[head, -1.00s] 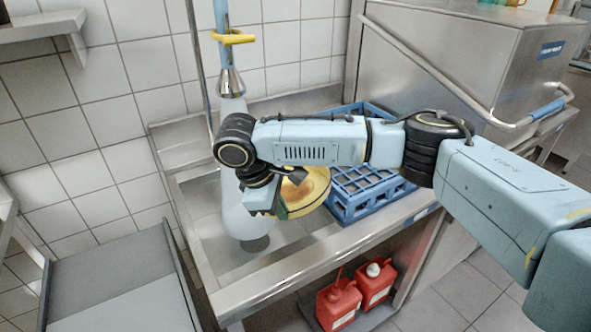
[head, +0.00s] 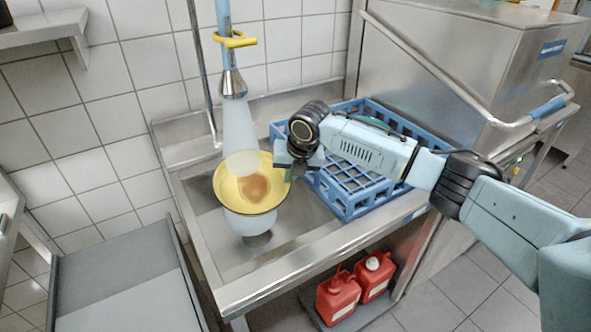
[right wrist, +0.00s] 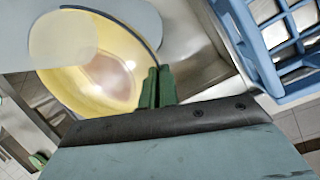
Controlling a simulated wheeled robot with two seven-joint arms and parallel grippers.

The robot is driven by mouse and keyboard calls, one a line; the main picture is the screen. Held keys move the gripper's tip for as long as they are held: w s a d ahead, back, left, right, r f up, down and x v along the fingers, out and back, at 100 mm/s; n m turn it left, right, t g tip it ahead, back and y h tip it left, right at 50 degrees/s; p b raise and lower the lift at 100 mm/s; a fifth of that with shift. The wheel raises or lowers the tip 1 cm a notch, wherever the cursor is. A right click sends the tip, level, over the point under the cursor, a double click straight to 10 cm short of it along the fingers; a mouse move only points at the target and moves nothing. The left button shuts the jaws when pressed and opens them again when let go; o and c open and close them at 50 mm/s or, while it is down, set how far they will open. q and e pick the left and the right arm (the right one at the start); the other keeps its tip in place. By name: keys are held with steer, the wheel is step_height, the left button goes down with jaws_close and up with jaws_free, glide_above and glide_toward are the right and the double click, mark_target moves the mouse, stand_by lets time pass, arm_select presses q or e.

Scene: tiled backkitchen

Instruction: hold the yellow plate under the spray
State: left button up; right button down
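The yellow plate (head: 227,191) is tilted over the sink (head: 215,240), its face with a brown smear (head: 254,188) toward the head camera. The pale spray cone (head: 238,130) comes down from the metal spray head (head: 232,84) and meets the plate's upper middle. More of the cone shows below the plate. My right gripper (head: 291,171) is at the plate's right rim. In the right wrist view its green fingers (right wrist: 156,88) are close together on the rim of the plate (right wrist: 70,90). My left gripper is out of view.
A blue dish rack (head: 350,205) stands right of the sink, close under my right wrist. A steel dishwasher (head: 460,60) is behind it. Red canisters (head: 338,297) stand on a low shelf. A yellow ring (head: 234,40) surrounds the spray hose.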

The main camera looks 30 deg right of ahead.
steer(key=s+d+n+y+p, duration=0.1)
steer(key=s+p, duration=0.3)
steer(key=s, duration=0.7)
steer(key=shift+d+f+n, duration=0.15)
steer(key=shift+d+n, duration=0.7)
steer(key=shift+n, duration=0.05)
